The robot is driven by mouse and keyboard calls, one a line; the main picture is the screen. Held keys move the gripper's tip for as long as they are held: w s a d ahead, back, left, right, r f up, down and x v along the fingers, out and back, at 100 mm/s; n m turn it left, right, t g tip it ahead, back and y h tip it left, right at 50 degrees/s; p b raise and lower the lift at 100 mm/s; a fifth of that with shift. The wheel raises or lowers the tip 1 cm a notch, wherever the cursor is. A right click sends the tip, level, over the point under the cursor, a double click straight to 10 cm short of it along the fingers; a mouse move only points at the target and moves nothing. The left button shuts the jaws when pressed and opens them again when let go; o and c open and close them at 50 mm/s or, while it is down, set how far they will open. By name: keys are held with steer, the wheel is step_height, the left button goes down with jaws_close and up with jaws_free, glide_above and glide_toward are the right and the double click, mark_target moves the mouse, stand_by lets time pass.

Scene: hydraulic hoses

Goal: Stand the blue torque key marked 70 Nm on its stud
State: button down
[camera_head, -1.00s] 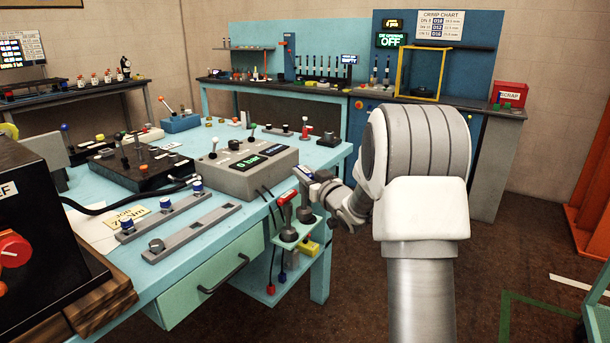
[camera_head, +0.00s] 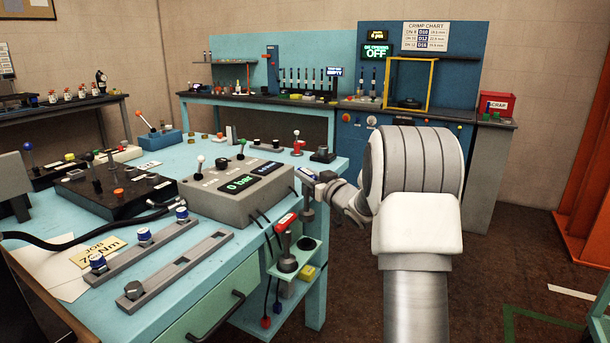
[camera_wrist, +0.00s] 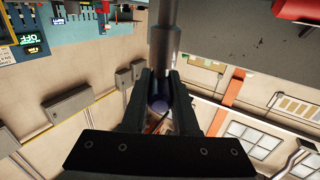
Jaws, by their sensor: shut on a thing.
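My gripper (camera_head: 320,187) is at the right end of the near table, shut on a key with a blue and white head (camera_head: 308,174). Its marking is too small to read. In the wrist view a thick grey shaft (camera_wrist: 164,42) runs between my fingers (camera_wrist: 160,92), with a bluish round end (camera_wrist: 160,105) showing there. A red-headed key (camera_head: 286,222) stands upright on the small side shelf (camera_head: 312,246), below and left of my gripper. A grey stud or socket (camera_head: 306,242) is beside it. I cannot tell whether the held key touches it.
A yellow job card marked 70 Nm (camera_head: 98,252) lies on the near table (camera_head: 195,318). A grey control box reading 0 bar (camera_head: 240,184) stands left of my gripper, with cables down the table edge. Two grey bars (camera_head: 172,270) lie in front. The floor (camera_head: 520,250) at right is clear.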

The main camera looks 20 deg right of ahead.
mark_target(309, 205)
steer(key=shift+s+r, duration=0.1)
steer(key=shift+f+b, duration=2.1)
steer(key=shift+f, duration=0.9)
steer(key=shift+f+b, duration=1)
steer(key=shift+f, duration=0.4)
steer(key=c, duration=0.7)
jaws_free()
steer(key=shift+r, duration=0.1)
steer(key=shift+o, duration=0.5)
steer(key=s+d+p, duration=0.2)
steer(key=s+p, duration=0.1)
steer(key=s, duration=1.4)
steer(key=shift+s+d, duration=0.15)
steer(key=shift+d, duration=0.05)
steer(key=shift+r, duration=0.1)
